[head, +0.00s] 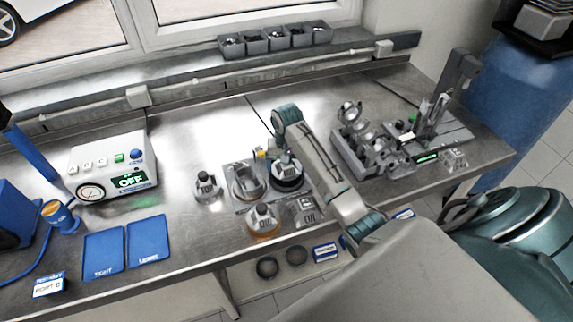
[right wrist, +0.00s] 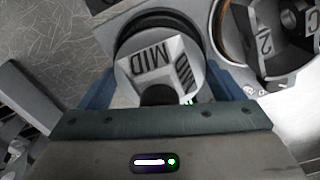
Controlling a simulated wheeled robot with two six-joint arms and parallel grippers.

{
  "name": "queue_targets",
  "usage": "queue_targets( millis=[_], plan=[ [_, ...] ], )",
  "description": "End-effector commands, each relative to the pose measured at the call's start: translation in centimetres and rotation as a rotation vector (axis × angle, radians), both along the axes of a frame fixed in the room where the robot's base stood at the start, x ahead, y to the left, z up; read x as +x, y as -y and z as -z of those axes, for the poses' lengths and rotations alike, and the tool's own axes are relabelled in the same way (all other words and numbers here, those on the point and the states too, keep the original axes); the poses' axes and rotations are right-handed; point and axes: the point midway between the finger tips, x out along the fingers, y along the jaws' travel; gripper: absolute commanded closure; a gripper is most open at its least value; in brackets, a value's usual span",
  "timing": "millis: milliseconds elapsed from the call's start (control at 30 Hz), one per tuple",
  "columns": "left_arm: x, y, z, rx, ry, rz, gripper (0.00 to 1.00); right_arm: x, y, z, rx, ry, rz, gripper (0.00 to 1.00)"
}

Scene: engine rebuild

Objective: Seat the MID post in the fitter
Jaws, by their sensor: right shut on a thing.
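The MID post (right wrist: 160,68) is a grey block with "MID" on its face, close under my right wrist view. A black round rim curves around its far side. My right gripper (right wrist: 162,88) is shut on it, with a blue finger on each side. In the head view my right gripper (head: 273,150) reaches down over the dark round base (head: 287,178); my own arm hides most of the post there. I cannot tell whether the post is lifted off its base. No part seen is clearly marked as the fitter.
The TOP post (head: 207,188) and OIL post (head: 263,220) stand close by. A round metal holder (head: 245,182) sits left of the dark base. A fixture with a green display (head: 427,157) is at the right. Blue mats (head: 103,254) and an OFF box (head: 115,165) are left.

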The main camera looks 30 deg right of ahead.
Motion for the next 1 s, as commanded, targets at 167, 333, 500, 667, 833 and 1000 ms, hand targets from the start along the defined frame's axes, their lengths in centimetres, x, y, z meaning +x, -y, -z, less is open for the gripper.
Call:
queue_targets(
  millis=[167,333,500,667,833,1000],
  plan=[
    [0.02,0.0,-0.01,0.0,0.0,0.0,0.5,0.01,0.0,0.23,0.0,0.0,0.0,0.51],
    [0.03,0.0,-0.01,0.0,0.0,0.0,0.5,0.01,0.0,0.48,0.0,0.0,0.0,0.51],
    [0.03,0.0,-0.01,0.0,0.0,0.0,0.5,0.02,0.0,0.55,-0.001,0.001,0.0,0.51],
    [0.02,0.0,-0.01,0.0,0.0,0.0,0.5,0.03,-0.01,0.54,-0.001,0.001,0.0,0.51],
    [0.02,0.0,-0.01,0.0,0.0,0.0,0.5,0.02,0.0,0.54,-0.001,0.001,0.0,0.51],
    [0.02,0.0,0.0,0.0,0.0,0.0,0.5,0.02,0.0,0.55,-0.001,0.001,0.0,0.0]
  ],
)
